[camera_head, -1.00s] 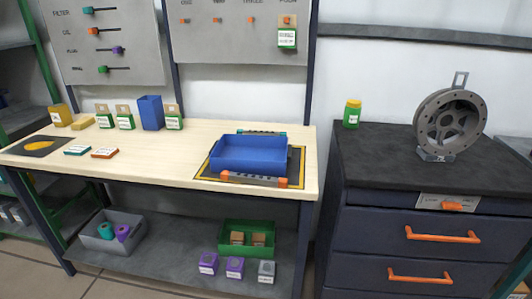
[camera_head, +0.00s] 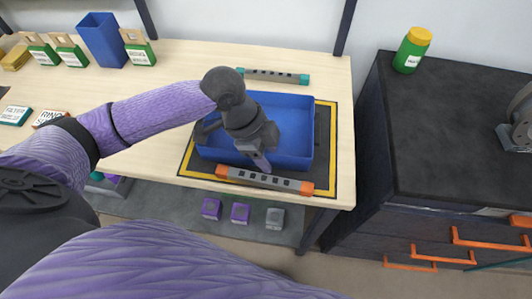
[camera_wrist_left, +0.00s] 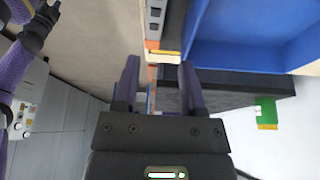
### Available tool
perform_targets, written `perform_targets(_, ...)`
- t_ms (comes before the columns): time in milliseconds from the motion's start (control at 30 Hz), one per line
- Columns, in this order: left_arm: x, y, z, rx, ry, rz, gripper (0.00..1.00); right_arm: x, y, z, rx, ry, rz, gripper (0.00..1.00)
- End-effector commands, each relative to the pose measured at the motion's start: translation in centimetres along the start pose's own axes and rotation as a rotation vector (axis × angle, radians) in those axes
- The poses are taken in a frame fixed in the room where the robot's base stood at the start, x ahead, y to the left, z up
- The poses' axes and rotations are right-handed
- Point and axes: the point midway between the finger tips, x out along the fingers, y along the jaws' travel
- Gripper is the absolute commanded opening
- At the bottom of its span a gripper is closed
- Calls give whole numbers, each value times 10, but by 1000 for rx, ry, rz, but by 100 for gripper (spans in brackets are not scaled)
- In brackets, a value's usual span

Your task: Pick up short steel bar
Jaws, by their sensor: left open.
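A grey bar with orange ends (camera_head: 265,180) lies along the front of the blue bin (camera_head: 297,115), on the mat's front part. A second grey bar with teal ends (camera_head: 273,76) lies behind the bin and looks shorter in the picture, but is farther away. My left gripper (camera_head: 262,166) is open, pointing down just above the orange-ended bar and partly hiding the bin. In the left wrist view its fingers (camera_wrist_left: 158,72) are apart with nothing held, and the orange-ended bar (camera_wrist_left: 155,20) is beyond them. What looks like my right gripper (camera_wrist_left: 40,25) is dark and small there.
The black mat with a yellow border (camera_head: 325,185) is near the table's front edge. A dark drawer cabinet (camera_head: 440,130) stands right of the table, with a green jar (camera_head: 411,50) on top.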

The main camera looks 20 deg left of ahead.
Motion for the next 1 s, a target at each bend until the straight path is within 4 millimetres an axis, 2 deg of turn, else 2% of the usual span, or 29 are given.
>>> perform_targets(100, 26, 1, 2, -2, 1, 4, 53, 11, -1, 3, 1, -7, -1, 59)
perform_targets(467, 91, 4, 11, -3, 1, 1, 53, 35, -2, 8, -2, -13, -4, 59)
perform_targets(533, 97, 3, 10, -3, 1, -1, 53, 36, -2, 8, -2, -12, -4, 59)
perform_targets(667, 95, 3, 10, -3, 0, -3, 53, 34, 0, 7, -3, -10, -3, 59)
perform_targets(700, 94, 3, 10, -3, 0, -3, 51, 34, 0, 7, -3, -10, -3, 59)
perform_targets(767, 94, 3, 10, -3, 0, -3, 38, 34, 0, 7, -3, -9, -2, 59)
perform_targets(933, 94, 3, 10, -3, 0, -3, 2, 34, 0, 6, -2, -9, -2, 59)
perform_targets(1000, 94, 3, 10, -3, 0, -3, 0, 34, 0, 6, -1, -9, -2, 59)
